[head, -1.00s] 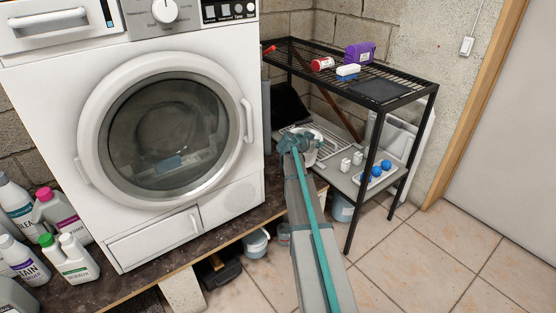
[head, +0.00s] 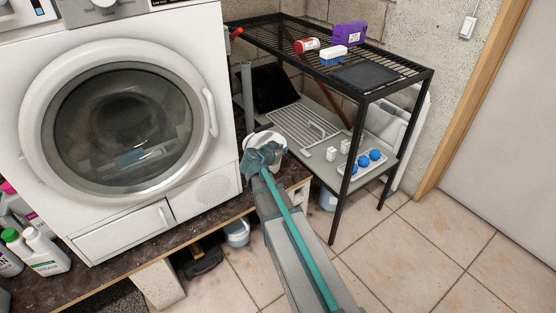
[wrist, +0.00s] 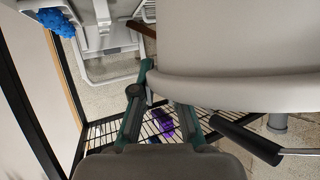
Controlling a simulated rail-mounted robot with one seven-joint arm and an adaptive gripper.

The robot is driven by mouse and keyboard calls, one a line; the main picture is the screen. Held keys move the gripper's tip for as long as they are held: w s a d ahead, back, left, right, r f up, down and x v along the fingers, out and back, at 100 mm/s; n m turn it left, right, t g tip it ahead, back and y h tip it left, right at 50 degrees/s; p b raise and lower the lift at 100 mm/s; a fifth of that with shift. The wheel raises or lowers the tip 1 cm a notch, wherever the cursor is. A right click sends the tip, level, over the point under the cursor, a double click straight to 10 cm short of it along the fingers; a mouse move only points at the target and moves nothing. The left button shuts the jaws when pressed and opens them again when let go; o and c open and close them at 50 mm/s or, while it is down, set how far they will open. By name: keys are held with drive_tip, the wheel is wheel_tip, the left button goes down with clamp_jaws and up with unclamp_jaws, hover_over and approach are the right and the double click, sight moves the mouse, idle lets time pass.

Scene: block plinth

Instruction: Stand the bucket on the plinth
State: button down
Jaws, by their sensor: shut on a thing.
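The white bucket (head: 264,137) shows in the head view beside the washing machine's right side, partly hidden by my gripper (head: 262,158). In the wrist view its large pale wall and rim (wrist: 235,45) fill the upper right. Its wire handle with a black grip (wrist: 246,137) hangs out to the right. My gripper (wrist: 160,104) is shut on the bucket at its rim. The plinth (head: 215,218) is the dark-topped board on pale blocks under the washing machine. The bucket is by its right end; I cannot tell whether they touch.
The washing machine (head: 125,140) stands on the plinth, with bottles (head: 42,250) at left. A black metal rack (head: 370,91) stands close on the right, with a dish rack and small items on its lower shelf. Another bucket (head: 236,232) sits low by the plinth's front. Tiled floor is clear at right.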

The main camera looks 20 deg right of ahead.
drive_tip(key=shift+f+b, duration=0.4)
drive_tip(key=shift+f, duration=2.4)
drive_tip(key=c, duration=1.2)
unclamp_jaws()
drive_tip(key=shift+r, duration=0.2)
drive_tip(key=p+v, duration=0.1)
drive_tip(key=v, duration=1.1)
